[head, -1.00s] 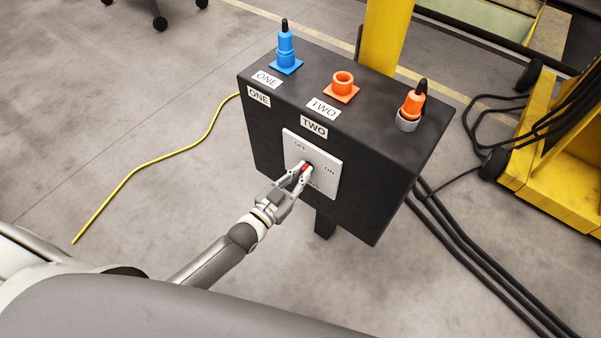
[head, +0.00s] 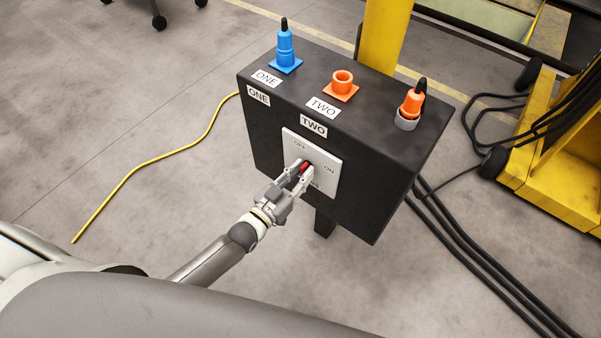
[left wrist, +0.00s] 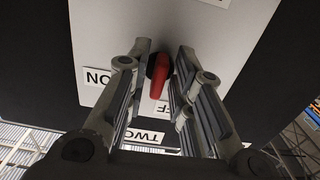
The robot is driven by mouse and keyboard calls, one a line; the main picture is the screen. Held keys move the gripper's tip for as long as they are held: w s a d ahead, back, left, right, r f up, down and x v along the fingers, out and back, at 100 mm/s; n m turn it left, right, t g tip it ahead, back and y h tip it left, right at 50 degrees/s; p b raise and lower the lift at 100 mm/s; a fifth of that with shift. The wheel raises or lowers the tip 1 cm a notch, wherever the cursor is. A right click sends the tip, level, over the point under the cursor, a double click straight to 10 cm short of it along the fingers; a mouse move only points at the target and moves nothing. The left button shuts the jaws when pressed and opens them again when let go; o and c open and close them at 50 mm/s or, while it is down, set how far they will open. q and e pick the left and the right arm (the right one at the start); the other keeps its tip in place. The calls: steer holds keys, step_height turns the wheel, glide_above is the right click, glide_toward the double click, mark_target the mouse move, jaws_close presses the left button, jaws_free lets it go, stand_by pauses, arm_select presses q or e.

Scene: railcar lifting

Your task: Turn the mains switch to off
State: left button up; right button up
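The mains switch is a red handle (head: 304,168) on a white plate (head: 326,185) on the front of a black box. The plate has OFF and ON labels. In the left wrist view the red handle (left wrist: 160,76) is between my left gripper's fingers, and its red end points towards the partly hidden OFF label (left wrist: 162,107). The ON label (left wrist: 98,77) is off to one side. My left gripper (head: 299,172) is open around the handle, with a gap beside it. The fingers partly hide the plate. My right gripper is not in view.
The black box (head: 262,135) carries a blue plug (head: 286,50), an orange socket (head: 342,84) and an orange plug in a grey socket (head: 408,115). Black cables (head: 470,265) run along the floor at right. A yellow machine (head: 560,175) stands further right.

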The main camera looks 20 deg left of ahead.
arm_select(q)
steer(key=shift+o, duration=0.3)
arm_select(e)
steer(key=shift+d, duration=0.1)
arm_select(q)
steer(key=v, duration=1.2)
steer(key=s+a+f+g+y, duration=0.1)
steer(key=s+a+f+g, duration=0.2)
steer(key=f, duration=0.6)
steer(key=s+f+n+g+y, duration=0.15)
steer(key=s+f, duration=0.25)
steer(key=f, duration=0.5)
steer(key=s+a+f+m+g+y, duration=0.15)
steer(key=s+f+g, duration=0.25)
steer(key=f, duration=0.4)
steer(key=s+f+g+y, duration=0.1)
steer(key=s+f+g, duration=0.2)
steer(key=s+f, duration=0.3)
steer(key=s+f+n+g+y, duration=0.1)
steer(key=s+f+g, duration=0.3)
steer(key=s, duration=1.1)
step_height(320, 180, down, 3)
steer(key=shift+r, duration=0.15)
